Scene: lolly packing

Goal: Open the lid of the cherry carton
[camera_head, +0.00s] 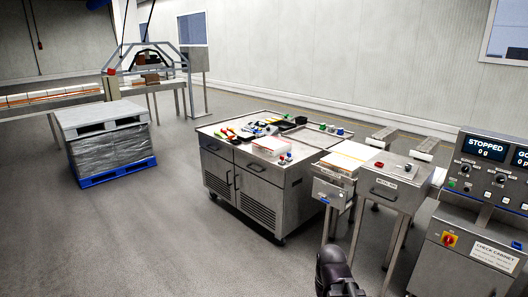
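I cannot make out a cherry print or label on any carton from here. A white carton with a red-orange side (270,146) lies on the near part of the grey steel bench (245,157), with its pale top upward. Whether its lid is shut is too small to tell. Another white, orange-edged item (352,151) lies on the steel stand right of the bench. A dark rounded part of my arm shows at the bottom edge, well in front of the bench. My gripper's fingers are not visible.
Small coloured tools and black trays crowd the bench top. A checkweigher panel (490,170) reading STOPPED stands at right. A wrapped pallet load (112,150) on a blue pallet stands at left, near a conveyor (45,102) with cartons. The floor left of the bench is clear.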

